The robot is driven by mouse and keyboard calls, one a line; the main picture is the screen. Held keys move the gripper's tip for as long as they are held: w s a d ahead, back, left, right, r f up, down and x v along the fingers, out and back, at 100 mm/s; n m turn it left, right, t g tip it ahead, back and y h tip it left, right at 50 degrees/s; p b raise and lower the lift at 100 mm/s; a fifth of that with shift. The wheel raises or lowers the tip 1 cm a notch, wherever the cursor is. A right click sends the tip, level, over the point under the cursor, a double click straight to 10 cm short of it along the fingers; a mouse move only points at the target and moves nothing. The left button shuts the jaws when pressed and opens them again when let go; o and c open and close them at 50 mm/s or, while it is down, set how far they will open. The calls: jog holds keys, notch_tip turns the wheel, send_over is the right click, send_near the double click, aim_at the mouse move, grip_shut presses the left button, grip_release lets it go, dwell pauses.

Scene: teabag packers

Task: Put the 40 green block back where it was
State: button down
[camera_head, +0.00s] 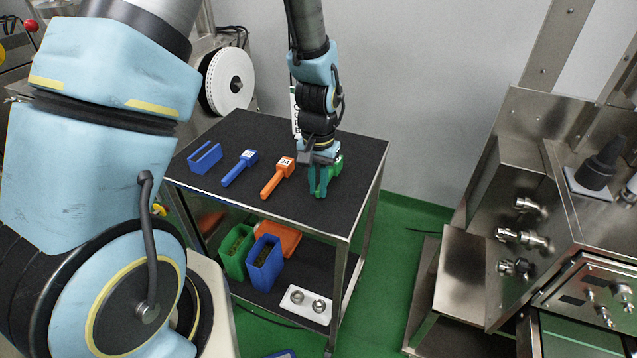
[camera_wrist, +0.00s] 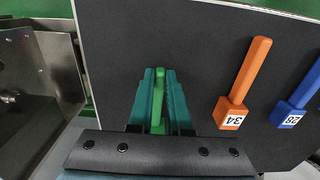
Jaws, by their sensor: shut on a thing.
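The green block (camera_head: 337,162) is at the right end of the row on the cart's black top. In the wrist view the green block (camera_wrist: 158,100) lies between the teal fingers of my gripper (camera_wrist: 160,75), which is shut on it. In the head view my gripper (camera_head: 319,190) points down at the cart top, right of the orange block. The block's number is hidden, and I cannot tell whether the block touches the surface.
An orange block marked 34 (camera_head: 278,177) and a blue block (camera_head: 239,168) lie to the left. A blue holder (camera_head: 205,158) stands farther left. The cart's top (camera_head: 235,130) is clear behind them. Green and blue bins (camera_head: 264,264) stand on the lower shelf. Steel machinery (camera_head: 470,290) is at right.

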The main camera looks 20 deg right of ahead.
jog(key=shift+f, duration=0.2)
jog(key=c, duration=0.9)
grip_release()
jog(key=shift+r, duration=0.1)
jog(key=shift+o, duration=0.2)
notch_tip(320, 180, up, 12)
jog(key=b, duration=0.3)
jog(key=a+n+t, duration=0.1)
jog(key=a+n, duration=0.6)
jog(key=a, duration=1.9)
jog(key=shift+a+r+t, duration=0.15)
jog(key=shift+r+t, duration=0.15)
jog(key=shift+r, duration=0.1)
jog(key=shift+w, duration=0.15)
